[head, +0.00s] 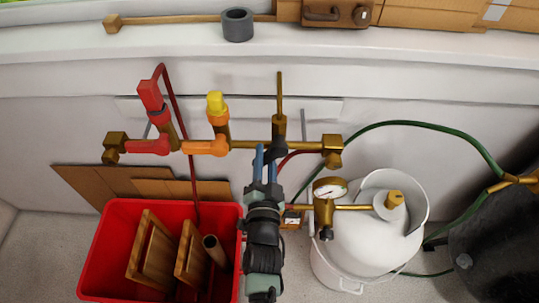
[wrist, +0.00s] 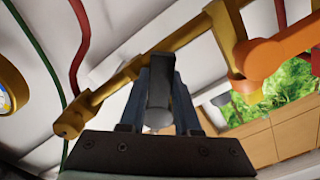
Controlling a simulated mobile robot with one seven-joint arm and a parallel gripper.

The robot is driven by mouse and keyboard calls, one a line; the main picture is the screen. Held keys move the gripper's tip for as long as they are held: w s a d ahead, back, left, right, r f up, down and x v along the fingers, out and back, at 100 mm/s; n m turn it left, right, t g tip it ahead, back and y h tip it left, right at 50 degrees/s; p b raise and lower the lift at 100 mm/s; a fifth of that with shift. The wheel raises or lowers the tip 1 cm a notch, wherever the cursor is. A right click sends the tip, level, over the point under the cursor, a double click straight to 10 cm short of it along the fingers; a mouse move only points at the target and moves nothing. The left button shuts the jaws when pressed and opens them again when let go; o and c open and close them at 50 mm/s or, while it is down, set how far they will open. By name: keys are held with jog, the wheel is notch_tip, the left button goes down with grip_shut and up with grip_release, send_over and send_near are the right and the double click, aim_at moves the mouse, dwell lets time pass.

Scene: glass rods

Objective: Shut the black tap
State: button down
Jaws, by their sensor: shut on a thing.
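The black tap (head: 279,148) sits on the brass pipe (head: 250,144), right of the red tap (head: 150,95) and the yellow tap (head: 215,103). My gripper (head: 265,153) reaches up from below, its blue fingers at the black tap. In the wrist view, my gripper (wrist: 161,75) is shut on the dark grey handle of the black tap (wrist: 160,92), which lies between the two fingers. The fingers hide part of the handle in the head view, so its exact angle is hard to tell.
A white gas cylinder (head: 355,240) with a gauge (head: 330,188) stands right of my arm. A red crate (head: 105,255) with wooden boards is at left. A green hose (head: 420,124) and a red hose (head: 181,120) run nearby. A white ledge (head: 150,40) lies behind.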

jog(key=m, duration=0.1)
jog(key=r+m+p, duration=0.1)
jog(key=m, duration=0.1)
jog(key=a+m, duration=0.1)
jog(key=shift+r+m, duration=0.25)
jog(key=shift+m, duration=0.15)
jog(key=shift+a+r+m+p, duration=0.15)
jog(key=shift+r+m+p, duration=0.25)
jog(key=shift+m, duration=0.9)
jog(key=shift+a+r+m+p, duration=0.2)
jog(key=shift+r+m, duration=0.3)
jog(key=shift+m, duration=0.8)
jog(key=c, duration=0.6)
grip_release()
jog(key=shift+d+r, duration=0.1)
jog(key=s+b, duration=0.2)
jog(key=s, duration=1.1)
